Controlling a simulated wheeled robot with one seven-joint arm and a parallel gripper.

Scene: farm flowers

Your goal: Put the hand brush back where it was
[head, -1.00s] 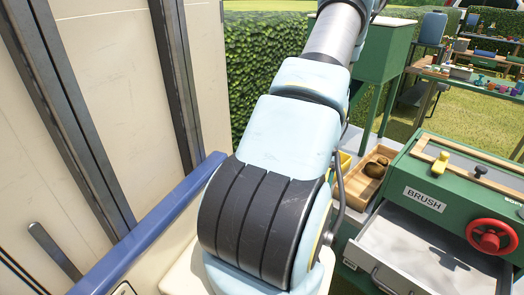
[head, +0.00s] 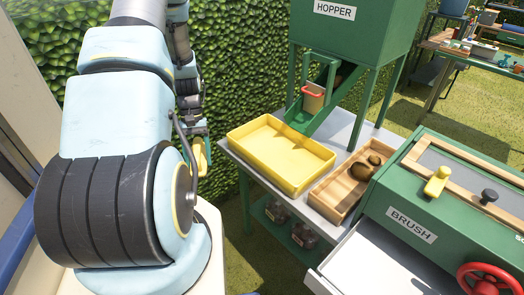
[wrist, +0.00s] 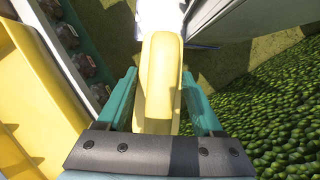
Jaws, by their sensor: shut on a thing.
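The hand brush shows as a yellow handle (wrist: 160,80) in the wrist view, with a pale part beyond it at the top. My gripper (wrist: 158,105) is shut on this handle, one green finger on each side. In the head view the brush (head: 201,158) hangs at my gripper (head: 200,135), left of the table and in front of the hedge. My arm hides part of the gripper there. The bristles cannot be made out. A green machine (head: 440,205) with a "BRUSH" label stands at the right, with a grey drawer (head: 375,265) pulled out below the label.
A yellow tray (head: 262,170) and a wooden box (head: 325,200) holding brown lumps sit on the grey table beneath the green hopper (head: 350,40). Several jars (head: 303,235) stand on the lower shelf. A hedge (head: 245,60) is behind. Grass lies open between my base and the table.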

